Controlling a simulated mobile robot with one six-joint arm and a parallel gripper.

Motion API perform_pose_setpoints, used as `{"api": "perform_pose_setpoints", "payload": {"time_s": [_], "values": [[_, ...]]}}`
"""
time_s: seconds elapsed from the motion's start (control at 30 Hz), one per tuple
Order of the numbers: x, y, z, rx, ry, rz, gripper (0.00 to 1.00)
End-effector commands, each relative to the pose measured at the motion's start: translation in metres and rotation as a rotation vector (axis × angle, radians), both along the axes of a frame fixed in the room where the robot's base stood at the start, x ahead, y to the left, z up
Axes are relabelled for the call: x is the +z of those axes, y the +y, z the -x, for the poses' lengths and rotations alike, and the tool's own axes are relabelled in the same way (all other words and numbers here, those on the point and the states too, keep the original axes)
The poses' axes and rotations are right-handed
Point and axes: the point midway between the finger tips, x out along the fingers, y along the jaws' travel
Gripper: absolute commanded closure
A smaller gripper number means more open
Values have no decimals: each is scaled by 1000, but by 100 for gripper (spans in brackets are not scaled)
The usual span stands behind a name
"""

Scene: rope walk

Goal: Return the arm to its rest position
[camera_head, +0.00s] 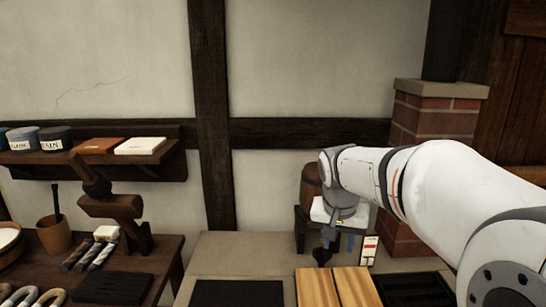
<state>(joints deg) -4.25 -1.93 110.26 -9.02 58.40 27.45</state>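My white arm reaches in from the right edge of the head view and extends toward the middle. My gripper (323,256) is at its end, dark and small, pointing down above the back edge of a light wooden board (335,287). The fingers are too small and dark to show whether they are open or shut. I cannot tell whether anything is between them.
A brick pillar (437,117) stands behind my arm at the right. A wooden barrel (311,187) on a stand is close behind my wrist. A dark workbench (150,262) with rope pieces and a mortar is at left, below a wall shelf (160,168). A dark tray (415,290) is at lower right.

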Motion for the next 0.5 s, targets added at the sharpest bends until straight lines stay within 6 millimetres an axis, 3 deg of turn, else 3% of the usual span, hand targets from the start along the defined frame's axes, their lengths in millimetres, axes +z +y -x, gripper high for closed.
{"api": "perform_pose_setpoints", "payload": {"time_s": [0.03, 0.1, 0.3, 0.5], "values": [[-3, -3, 25, 33, 3, -6, 63], [-10, -5, 56, 89, 8, -10, 63], [-39, -8, 138, 232, 15, -23, 63], [-65, -7, 184, 320, 15, -29, 63]]}}
